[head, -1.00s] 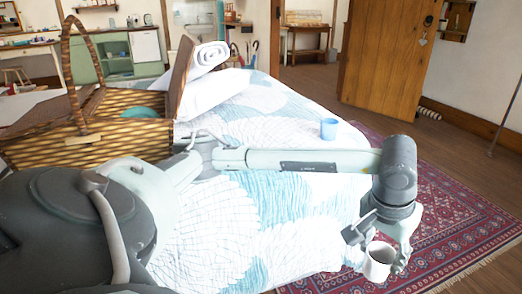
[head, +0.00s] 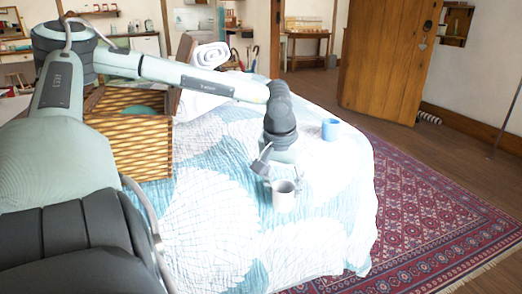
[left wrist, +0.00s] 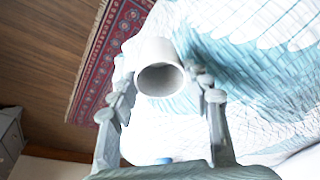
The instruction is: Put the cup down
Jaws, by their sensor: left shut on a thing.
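A white cup (head: 283,201) is held between the fingers of my left gripper (head: 284,184), over the patterned bed cover in the head view. In the left wrist view the cup (left wrist: 158,52) sits between the two fingertips, its open mouth facing the camera. The left gripper (left wrist: 160,88) is shut on it. I cannot tell whether the cup's base touches the cover. My right gripper is not in view.
The bed (head: 240,225) has free cover around the cup. A blue cup (head: 330,130) stands farther back near the bed's right edge. A wicker basket (head: 130,145) and a rolled white towel (head: 211,56) lie left and behind. A red rug (head: 430,215) lies on the floor.

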